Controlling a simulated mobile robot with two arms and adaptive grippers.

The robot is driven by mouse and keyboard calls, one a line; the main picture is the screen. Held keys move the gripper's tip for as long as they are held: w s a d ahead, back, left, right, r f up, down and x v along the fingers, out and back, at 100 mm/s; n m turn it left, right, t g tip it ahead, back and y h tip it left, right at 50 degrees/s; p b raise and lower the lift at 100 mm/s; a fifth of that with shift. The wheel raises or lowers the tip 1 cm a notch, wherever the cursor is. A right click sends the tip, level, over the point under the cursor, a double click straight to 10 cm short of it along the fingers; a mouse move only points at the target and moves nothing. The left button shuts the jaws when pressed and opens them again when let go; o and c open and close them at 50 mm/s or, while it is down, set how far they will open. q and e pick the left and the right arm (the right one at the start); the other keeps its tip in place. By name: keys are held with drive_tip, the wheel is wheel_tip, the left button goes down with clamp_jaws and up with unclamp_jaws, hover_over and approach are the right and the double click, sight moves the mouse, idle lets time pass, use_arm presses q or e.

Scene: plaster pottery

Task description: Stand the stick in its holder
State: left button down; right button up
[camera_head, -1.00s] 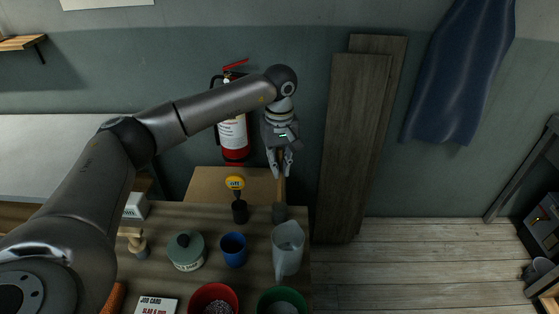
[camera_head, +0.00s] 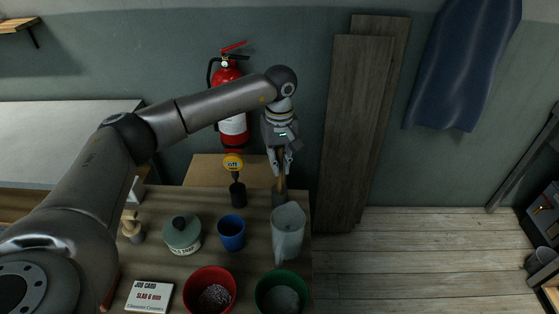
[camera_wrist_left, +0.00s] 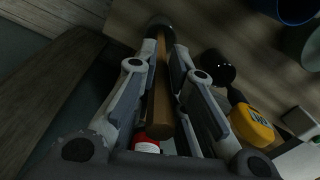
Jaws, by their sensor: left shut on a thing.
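The brown wooden stick (camera_head: 281,183) is between the fingers of my left gripper (camera_head: 280,168), near the table's far right corner. In the left wrist view, the stick (camera_wrist_left: 160,90) runs lengthwise between the fingers (camera_wrist_left: 158,75), which are shut on it. The dark grey cylindrical holder (camera_head: 279,198) stands right under the gripper. The stick's lower end meets the holder's top (camera_wrist_left: 158,24); how deep it sits inside is hidden. My right gripper is not in view.
Left of the holder stands a black pot (camera_head: 238,195) with a yellow-headed tool (camera_head: 233,163). In front are a grey-white pitcher (camera_head: 288,228) and a blue cup (camera_head: 231,233). A red fire extinguisher (camera_head: 233,130) and leaning boards (camera_head: 355,130) are behind.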

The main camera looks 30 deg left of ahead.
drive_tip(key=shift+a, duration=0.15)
use_arm(q)
drive_tip(key=c, duration=1.4)
unclamp_jaws()
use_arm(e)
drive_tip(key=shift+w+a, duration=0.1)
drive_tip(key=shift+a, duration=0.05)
use_arm(q)
wheel_tip(320, 180, up, 12)
drive_tip(key=shift+r, duration=0.1)
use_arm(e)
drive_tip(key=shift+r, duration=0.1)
